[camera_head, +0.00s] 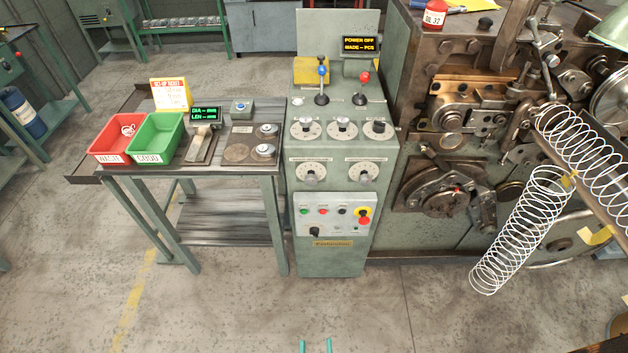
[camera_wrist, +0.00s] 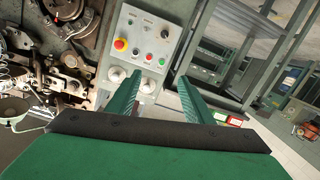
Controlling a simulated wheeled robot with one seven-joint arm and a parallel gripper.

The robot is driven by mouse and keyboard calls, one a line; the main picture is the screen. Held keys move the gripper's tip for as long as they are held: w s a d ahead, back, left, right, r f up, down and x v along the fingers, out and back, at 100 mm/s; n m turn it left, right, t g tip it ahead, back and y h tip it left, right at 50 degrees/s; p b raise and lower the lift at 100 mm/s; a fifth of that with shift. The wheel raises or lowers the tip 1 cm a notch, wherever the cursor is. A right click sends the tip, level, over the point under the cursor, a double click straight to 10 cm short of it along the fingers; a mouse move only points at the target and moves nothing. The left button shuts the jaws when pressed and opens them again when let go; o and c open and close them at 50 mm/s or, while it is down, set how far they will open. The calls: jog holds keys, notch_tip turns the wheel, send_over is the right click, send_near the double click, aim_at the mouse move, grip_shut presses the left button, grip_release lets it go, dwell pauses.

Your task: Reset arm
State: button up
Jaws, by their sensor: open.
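My gripper (camera_head: 316,345) shows at the bottom edge of the head view as two thin green fingertips, apart from each other. In the wrist view my gripper (camera_wrist: 157,92) is open, with nothing between its two green fingers. The control pedestal (camera_head: 331,258) stands ahead of it, apart from the fingers. Its button panel (camera_wrist: 145,42) appears beyond the fingertips in the wrist view. Most of my arm is out of view in the head view.
The spring coiler (camera_head: 420,215) stands at the right, with long wire coils (camera_head: 520,232) hanging out in front. A side table (camera_head: 275,172) at the left carries a red bin (camera_head: 112,150), a green bin (camera_head: 150,152) and gauges. The floor (camera_head: 230,315) in front is clear.

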jog(key=s+r+m, duration=0.1)
jog(key=s+r, duration=0.3)
jog(key=r, duration=0.3)
jog(key=s+r+m+g, duration=0.1)
jog(key=s+r, duration=0.3)
jog(key=r, duration=0.3)
jog(key=shift+s+a+r+m, duration=0.25)
jog(key=shift+s+r+m, duration=0.05)
jog(key=shift+s+m, duration=0.1)
